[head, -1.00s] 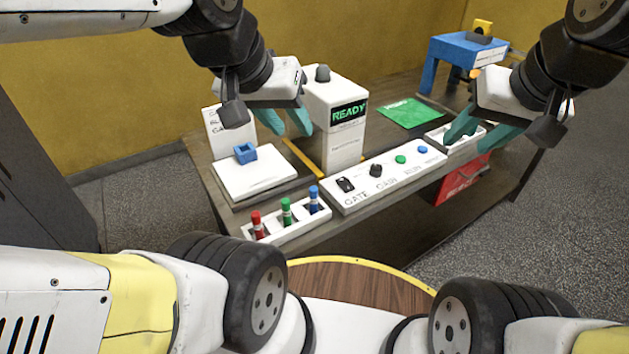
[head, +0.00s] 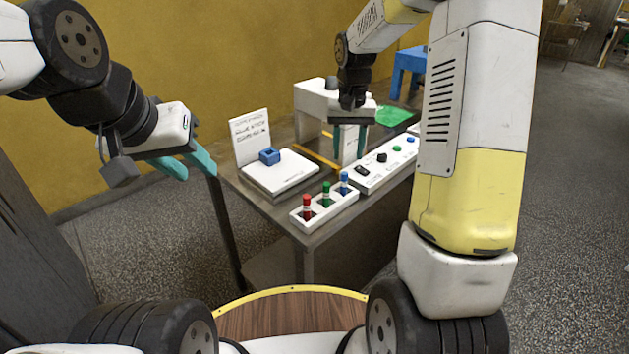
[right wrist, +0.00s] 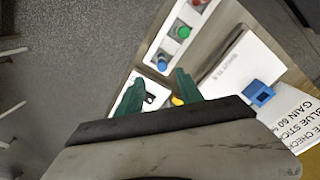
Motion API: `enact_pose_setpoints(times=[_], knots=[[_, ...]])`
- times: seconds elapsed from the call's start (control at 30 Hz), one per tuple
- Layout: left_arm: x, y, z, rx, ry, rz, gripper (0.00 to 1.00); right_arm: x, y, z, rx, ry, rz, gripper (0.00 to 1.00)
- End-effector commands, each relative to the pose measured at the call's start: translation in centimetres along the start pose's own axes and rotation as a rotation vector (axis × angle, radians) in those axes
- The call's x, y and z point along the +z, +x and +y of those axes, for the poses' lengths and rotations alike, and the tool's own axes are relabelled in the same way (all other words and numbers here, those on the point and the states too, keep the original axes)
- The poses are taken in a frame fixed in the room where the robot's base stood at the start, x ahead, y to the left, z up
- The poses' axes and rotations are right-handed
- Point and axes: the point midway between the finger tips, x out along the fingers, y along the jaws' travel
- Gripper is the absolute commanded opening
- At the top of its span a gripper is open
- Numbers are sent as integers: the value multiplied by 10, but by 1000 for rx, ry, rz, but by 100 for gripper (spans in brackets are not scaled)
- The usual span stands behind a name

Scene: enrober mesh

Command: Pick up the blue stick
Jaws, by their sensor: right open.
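The blue stick (head: 344,183) stands upright in the right end of a white rack (head: 322,212), beside a green stick (head: 326,194) and a red stick (head: 306,205). In the right wrist view the blue stick (right wrist: 162,62) shows end-on, just beyond the fingertips and apart from them. My right gripper (head: 350,150) points down with teal fingers open and empty, near the blue stick and the left end of the button panel; the fingers also show in the right wrist view (right wrist: 154,85). My left gripper (head: 196,172) is open and empty, left of the table.
A white button panel (head: 375,172) adjoins the rack. A white box (head: 318,100) stands behind my right gripper. My right arm hides the table's right side.

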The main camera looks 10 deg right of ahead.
Motion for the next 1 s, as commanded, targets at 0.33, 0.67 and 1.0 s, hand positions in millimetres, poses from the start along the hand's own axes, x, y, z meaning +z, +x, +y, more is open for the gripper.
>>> enact_pose_setpoints(times=[0.33,0.67,1.0], knots=[[0,0,0,0,0,0,36,-2,36,0,4,4,-12,43],[0,0,0,0,0,0,36,-1,80,0,3,3,-11,43],[0,0,0,0,0,0,36,-1,84,0,3,3,-9,34]])
